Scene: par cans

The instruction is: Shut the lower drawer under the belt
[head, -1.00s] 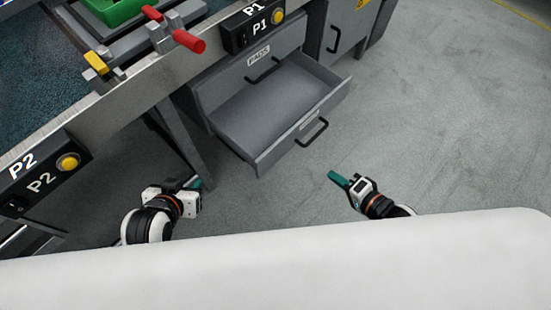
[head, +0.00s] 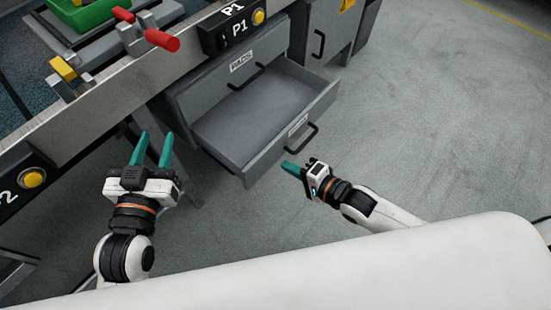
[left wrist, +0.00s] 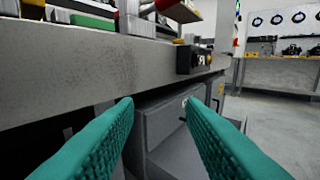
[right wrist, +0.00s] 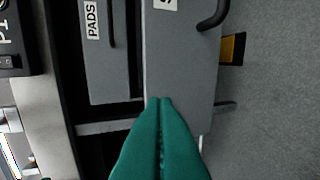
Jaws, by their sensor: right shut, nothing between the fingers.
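The lower drawer (head: 243,160) stands pulled out under the belt, grey and empty inside, with a black bar handle (head: 301,138) on its front. In the right wrist view its front panel (right wrist: 178,75) shows close ahead, turned sideways. My right gripper (head: 288,167) is shut and empty, just in front of the drawer front. Whether its tips touch the panel I cannot tell. My left gripper (head: 153,140) is open and empty, left of the drawer by the belt's edge. In the left wrist view the drawer (left wrist: 165,150) shows beyond its spread fingers.
The upper drawer (head: 225,75), labelled PADS, is shut above it. The belt frame (head: 120,90) carries the P1 button box (head: 232,28), a red-handled clamp (head: 160,40) and a green tray (head: 85,14). A grey cabinet (head: 325,30) stands beyond. The floor at right is clear.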

